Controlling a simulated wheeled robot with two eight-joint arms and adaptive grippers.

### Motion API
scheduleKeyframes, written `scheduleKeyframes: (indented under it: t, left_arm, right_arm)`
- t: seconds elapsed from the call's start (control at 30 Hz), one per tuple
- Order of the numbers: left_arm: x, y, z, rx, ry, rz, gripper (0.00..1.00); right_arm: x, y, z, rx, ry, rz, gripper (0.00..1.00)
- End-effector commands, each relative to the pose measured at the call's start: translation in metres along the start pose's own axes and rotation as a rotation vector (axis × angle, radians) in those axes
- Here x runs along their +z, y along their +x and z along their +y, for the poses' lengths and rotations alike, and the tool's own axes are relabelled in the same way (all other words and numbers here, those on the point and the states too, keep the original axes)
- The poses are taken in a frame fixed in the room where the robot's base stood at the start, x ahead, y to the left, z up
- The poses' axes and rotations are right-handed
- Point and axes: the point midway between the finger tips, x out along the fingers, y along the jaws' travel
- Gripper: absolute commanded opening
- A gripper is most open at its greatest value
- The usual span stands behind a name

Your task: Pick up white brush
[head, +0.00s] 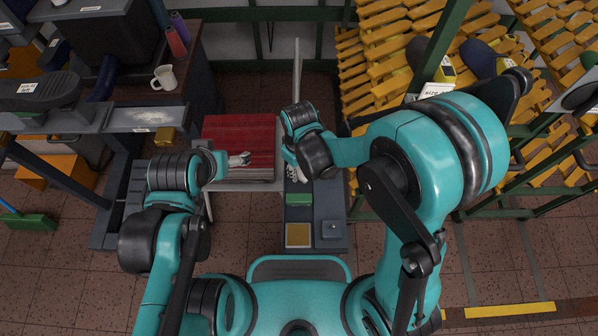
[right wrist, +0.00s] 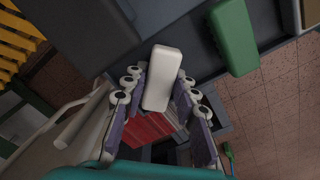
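The white brush (right wrist: 162,77), a pale rounded block, lies between the fingers of my right gripper (right wrist: 162,73) in the right wrist view. The fingertips are close to its two long sides; whether they press on it I cannot tell. In the head view my right gripper (head: 293,173) points down near the grey bench, and my wrist hides most of the brush. My left gripper (head: 240,160) is over the red surface, with no object visible in it; its finger opening is too small to read.
A green block (head: 298,199) lies on the grey bench (head: 328,199) near my right gripper, and shows in the right wrist view (right wrist: 232,38). A yellow-topped square (head: 298,235) is nearer me. The red surface (head: 240,135) is left, the yellow rack (head: 390,45) right. A mug (head: 165,77) stands back left.

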Motion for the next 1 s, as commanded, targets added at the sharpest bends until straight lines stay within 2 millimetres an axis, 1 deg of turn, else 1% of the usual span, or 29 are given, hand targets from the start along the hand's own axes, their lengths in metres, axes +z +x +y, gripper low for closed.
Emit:
scheduleKeyframes:
  t: [0.03, 0.07, 0.33, 0.43, 0.57, 0.7, 0.8, 0.9, 1.0]
  left_arm:
    - [0.000, 0.000, 0.000, 0.000, 0.000, 0.000, 0.84]
    - [0.000, 0.000, 0.000, 0.000, 0.000, 0.000, 0.84]
    - [0.000, 0.000, 0.000, 0.000, 0.000, 0.000, 0.84]
    - [-0.002, -0.003, 0.000, 0.000, 0.000, 0.000, 0.84]
    - [-0.008, -0.011, 0.000, 0.000, 0.000, 0.000, 0.84]
    - [-0.016, -0.022, 0.000, 0.000, 0.000, 0.000, 0.84]
    - [-0.020, -0.028, 0.000, 0.000, 0.000, 0.000, 0.84]
    - [-0.023, -0.032, 0.000, 0.000, 0.000, 0.000, 0.84]
    - [-0.024, -0.033, 0.000, 0.000, 0.000, 0.000, 0.84]
  right_arm:
    - [0.000, 0.000, 0.000, 0.000, 0.000, 0.000, 0.08]
    - [0.000, 0.000, 0.000, 0.000, 0.000, 0.000, 0.00]
    - [0.000, 0.000, 0.000, 0.000, 0.000, 0.000, 0.00]
    - [0.000, -0.007, 0.000, 0.000, 0.000, 0.000, 0.00]
    - [0.000, -0.029, 0.000, 0.000, 0.000, 0.000, 0.00]
    - [0.001, -0.061, 0.000, 0.000, 0.000, 0.000, 0.00]
    - [0.000, -0.079, 0.000, 0.000, 0.000, 0.000, 0.00]
    - [0.000, -0.092, 0.000, 0.000, 0.000, 0.000, 0.00]
    - [0.000, -0.099, 0.000, 0.000, 0.000, 0.000, 0.00]
